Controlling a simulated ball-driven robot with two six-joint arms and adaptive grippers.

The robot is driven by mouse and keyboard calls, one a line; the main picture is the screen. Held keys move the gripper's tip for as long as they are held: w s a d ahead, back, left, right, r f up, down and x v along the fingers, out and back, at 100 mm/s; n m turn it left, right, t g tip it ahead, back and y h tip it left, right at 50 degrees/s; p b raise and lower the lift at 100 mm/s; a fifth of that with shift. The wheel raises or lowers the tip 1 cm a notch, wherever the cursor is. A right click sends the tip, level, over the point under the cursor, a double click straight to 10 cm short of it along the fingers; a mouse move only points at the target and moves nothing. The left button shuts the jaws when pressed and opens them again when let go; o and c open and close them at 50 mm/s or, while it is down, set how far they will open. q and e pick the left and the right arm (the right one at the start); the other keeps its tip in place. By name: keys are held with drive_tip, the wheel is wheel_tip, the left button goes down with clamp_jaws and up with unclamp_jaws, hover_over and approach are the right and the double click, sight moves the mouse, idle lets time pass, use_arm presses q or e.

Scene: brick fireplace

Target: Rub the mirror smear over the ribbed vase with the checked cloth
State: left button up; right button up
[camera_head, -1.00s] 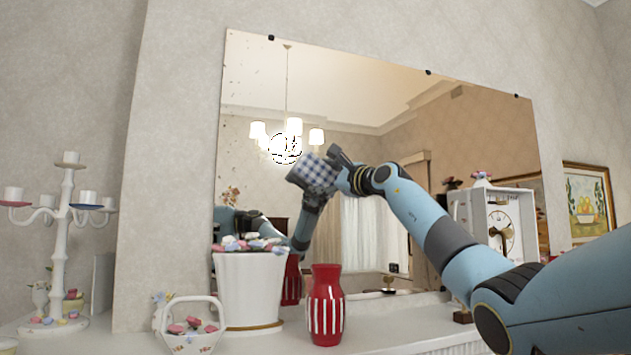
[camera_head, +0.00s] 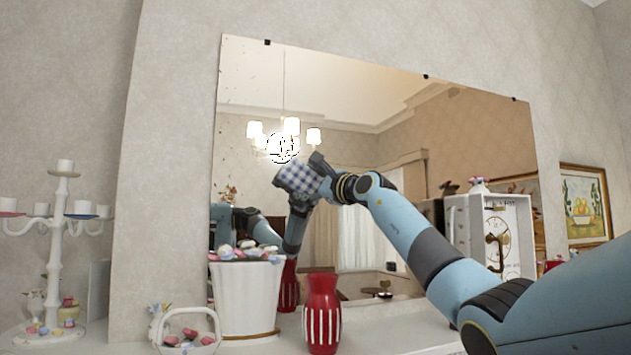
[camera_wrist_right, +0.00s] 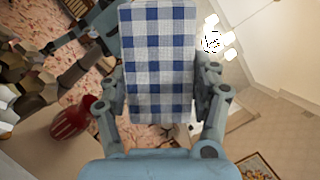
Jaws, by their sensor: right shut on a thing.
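My right gripper (camera_head: 318,178) is shut on the blue-and-white checked cloth (camera_head: 297,180), held up in front of the mirror (camera_head: 370,110). In the right wrist view the cloth (camera_wrist_right: 157,60) lies flat between the fingers. I cannot tell whether the cloth touches the glass. A brown blotchy smear (camera_head: 228,192) shows near the mirror's left edge, left of the cloth and above a white ribbed vase (camera_head: 245,300) full of pastel pieces. A red vase with white stripes (camera_head: 322,312) stands to its right. My left gripper is not in view.
A white basket (camera_head: 187,332) and a white candelabra (camera_head: 56,250) stand left on the mantel. A white clock (camera_head: 490,235) stands right, close behind my right arm. A framed picture (camera_head: 585,203) hangs at the right. The mirror reflects a lit chandelier and my body.

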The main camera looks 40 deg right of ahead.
sight(271, 181)
drive_tip(key=shift+w+a+p, duration=0.1)
drive_tip(key=shift+a+p, duration=0.2)
drive_tip(key=shift+a, duration=0.2)
drive_tip(key=shift+w+a+p, duration=0.25)
drive_tip(key=shift+a+p, duration=0.05)
drive_tip(key=shift+a, duration=0.65)
drive_tip(key=shift+w+a, duration=0.2)
drive_tip(key=shift+a, duration=0.65)
drive_tip(key=shift+w+a, duration=0.25)
drive_tip(key=shift+a, duration=0.55)
drive_tip(key=shift+w+a, duration=0.2)
drive_tip(key=shift+a, duration=0.65)
drive_tip(key=shift+d, duration=0.1)
drive_tip(key=s+a, duration=0.1)
drive_tip(key=s, duration=0.5)
drive_tip(key=shift+a, duration=0.25)
drive_tip(key=s, duration=0.1)
drive_tip(key=s+b, duration=0.1)
drive_tip(key=s, duration=0.1)
drive_tip(key=shift+a, duration=0.35)
